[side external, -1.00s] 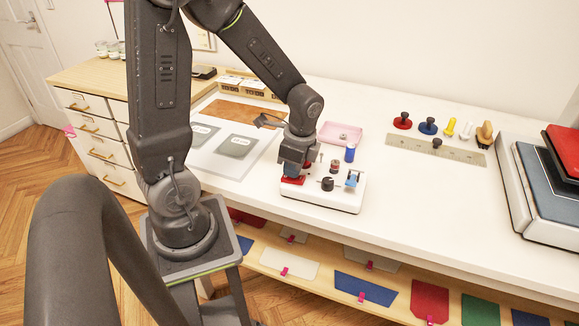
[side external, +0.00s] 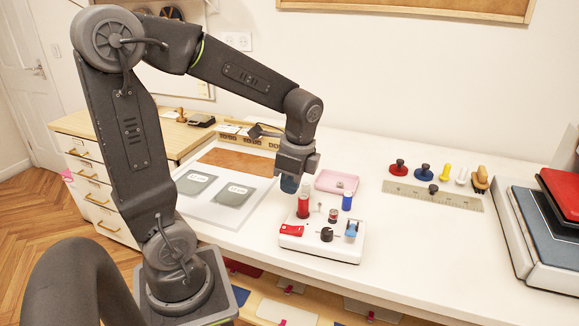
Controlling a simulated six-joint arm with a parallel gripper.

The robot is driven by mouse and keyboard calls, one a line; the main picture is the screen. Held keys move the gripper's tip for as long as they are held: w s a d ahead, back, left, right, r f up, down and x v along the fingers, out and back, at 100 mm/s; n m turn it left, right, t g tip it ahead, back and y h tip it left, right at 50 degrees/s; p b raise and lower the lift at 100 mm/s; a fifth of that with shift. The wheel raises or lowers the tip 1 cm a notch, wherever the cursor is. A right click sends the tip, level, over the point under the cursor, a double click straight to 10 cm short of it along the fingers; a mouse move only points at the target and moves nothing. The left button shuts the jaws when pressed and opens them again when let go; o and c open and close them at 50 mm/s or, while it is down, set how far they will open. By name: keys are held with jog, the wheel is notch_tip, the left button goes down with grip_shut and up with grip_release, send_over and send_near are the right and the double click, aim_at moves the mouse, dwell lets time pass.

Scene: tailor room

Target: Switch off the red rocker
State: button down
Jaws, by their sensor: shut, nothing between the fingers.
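The red rocker (side external: 291,230) is at the left end of a white control box (side external: 322,251) on the table. It is uncovered in the side view, with a small white mark on its top. Which end is pressed down is too small to tell. My gripper (side external: 289,186) is shut and empty. It hangs above and behind the rocker, clear of it, with its fingers pointing down.
The box also carries a black knob (side external: 326,234), a blue switch (side external: 351,230) and a small metal lever. Red (side external: 303,208) and blue (side external: 347,201) spools stand by its back edge. A pink tray (side external: 337,182) lies behind.

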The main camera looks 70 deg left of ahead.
jog(key=shift+r, duration=2.25)
jog(key=s+d+r+n+t, duration=0.1)
jog(key=s+d+n+t, duration=0.2)
jog(key=d+n, duration=0.1)
jog(key=s+d+r+n+t+h, duration=0.1)
jog(key=s+d+n+t, duration=0.1)
jog(key=d+n+t, duration=0.2)
jog(key=d, duration=0.3)
jog(key=shift+s+r, duration=0.25)
jog(key=shift+s, duration=0.15)
